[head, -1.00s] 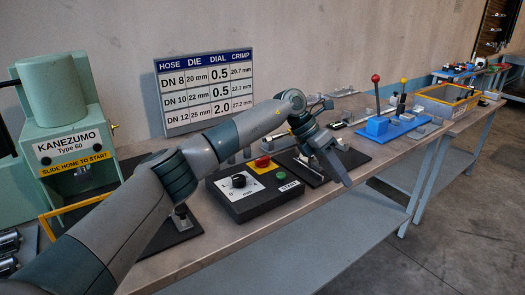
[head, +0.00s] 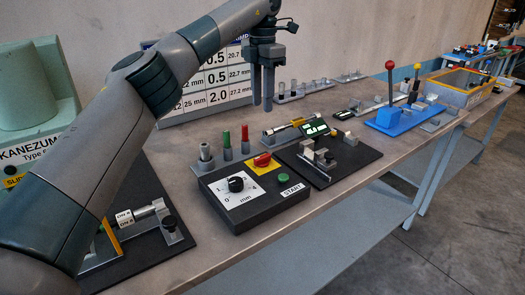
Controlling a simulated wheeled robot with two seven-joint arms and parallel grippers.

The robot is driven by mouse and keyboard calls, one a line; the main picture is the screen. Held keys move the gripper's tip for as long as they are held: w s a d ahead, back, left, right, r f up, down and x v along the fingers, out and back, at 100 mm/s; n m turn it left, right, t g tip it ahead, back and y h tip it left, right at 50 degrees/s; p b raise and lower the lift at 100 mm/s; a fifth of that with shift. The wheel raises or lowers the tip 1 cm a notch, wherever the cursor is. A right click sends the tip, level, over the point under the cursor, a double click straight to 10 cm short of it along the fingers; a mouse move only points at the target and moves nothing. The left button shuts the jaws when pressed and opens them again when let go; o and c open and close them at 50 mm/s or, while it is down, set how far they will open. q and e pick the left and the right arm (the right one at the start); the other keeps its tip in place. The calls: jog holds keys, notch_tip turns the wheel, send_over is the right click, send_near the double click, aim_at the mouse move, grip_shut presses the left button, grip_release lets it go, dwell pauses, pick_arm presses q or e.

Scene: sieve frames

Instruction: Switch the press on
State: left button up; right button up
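The green press (head: 38,100) with its KANEZUMO label stands at the far left, partly hidden behind my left arm. Its black control box (head: 255,205) sits on the bench. The box carries a white dial plate with a black knob (head: 236,184), a red rotary switch (head: 262,160) on a yellow plate, and a green START button (head: 283,178). My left gripper (head: 263,104) points down, above and behind the box, clear of the red switch. Its two fingers show a narrow gap and hold nothing I can see. My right gripper is out of view.
Pegs with grey, red and green tops (head: 227,142) stand behind the box. A black fixture plate (head: 330,160) lies to its right, and another plate with a hose fitting (head: 150,215) to its left. A blue lever tool (head: 405,118) stands farther right. The wall chart is partly covered by my arm.

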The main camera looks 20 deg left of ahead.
pick_arm(q)
jog(key=f, duration=0.2)
jog(key=p, duration=0.1)
send_over(262, 156)
notch_tip(262, 156, down, 6)
notch_tip(262, 156, down, 9)
jog(key=shift+d+r+p, duration=0.1)
jog(key=shift+r+p, duration=0.05)
jog(key=shift+p, duration=0.85)
jog(key=shift+f, duration=0.3)
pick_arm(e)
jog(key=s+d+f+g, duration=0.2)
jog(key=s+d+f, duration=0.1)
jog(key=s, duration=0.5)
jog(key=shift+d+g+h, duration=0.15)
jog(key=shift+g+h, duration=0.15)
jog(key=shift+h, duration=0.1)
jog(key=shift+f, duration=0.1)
pick_arm(q)
grip_shut()
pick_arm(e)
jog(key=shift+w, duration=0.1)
